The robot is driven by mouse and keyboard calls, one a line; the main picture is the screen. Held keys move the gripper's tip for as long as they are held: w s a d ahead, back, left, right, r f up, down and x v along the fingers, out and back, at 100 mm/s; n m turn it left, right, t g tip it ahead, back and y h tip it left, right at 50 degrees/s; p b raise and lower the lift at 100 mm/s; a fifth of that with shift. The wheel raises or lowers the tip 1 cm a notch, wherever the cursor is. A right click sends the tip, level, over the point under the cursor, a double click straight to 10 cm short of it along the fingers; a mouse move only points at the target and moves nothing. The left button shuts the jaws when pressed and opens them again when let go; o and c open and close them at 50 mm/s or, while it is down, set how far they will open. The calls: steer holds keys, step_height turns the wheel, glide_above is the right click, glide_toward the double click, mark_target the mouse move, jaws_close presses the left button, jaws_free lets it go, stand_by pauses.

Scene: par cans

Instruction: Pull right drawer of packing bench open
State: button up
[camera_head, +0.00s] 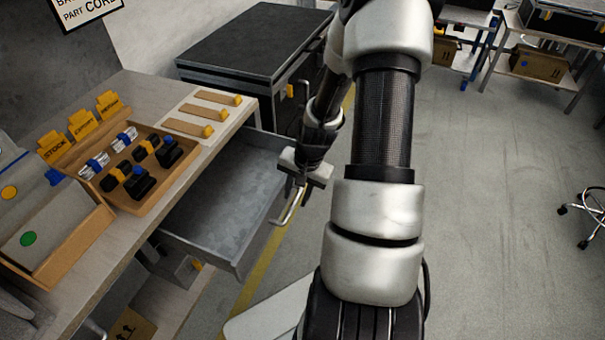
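The packing bench (130,88) stands at the left. Its grey metal drawer (215,205) is pulled well out from under the bench top, and its inside looks empty. A pale bar handle (287,209) is on the drawer's front, facing right. My gripper (304,187) is at the far end of this handle, pointing down, with the bar running up to its fingers. The fingers are small, dark and partly hidden, so I cannot tell whether they are closed on the bar.
A wooden tray (112,208) with small dark and yellow parts sits on the bench. A dark cabinet (250,45) stands behind the drawer. Open grey floor (490,200) lies to the right, with a wheeled chair base (590,215) at the edge.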

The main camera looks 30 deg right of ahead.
step_height(320, 180, up, 16)
steer(key=s+d+p, duration=0.2)
steer(key=shift+s+f+p, duration=0.15)
steer(key=shift+s+p, duration=0.15)
steer(key=shift+p, duration=0.05)
steer(key=shift+a, duration=0.1)
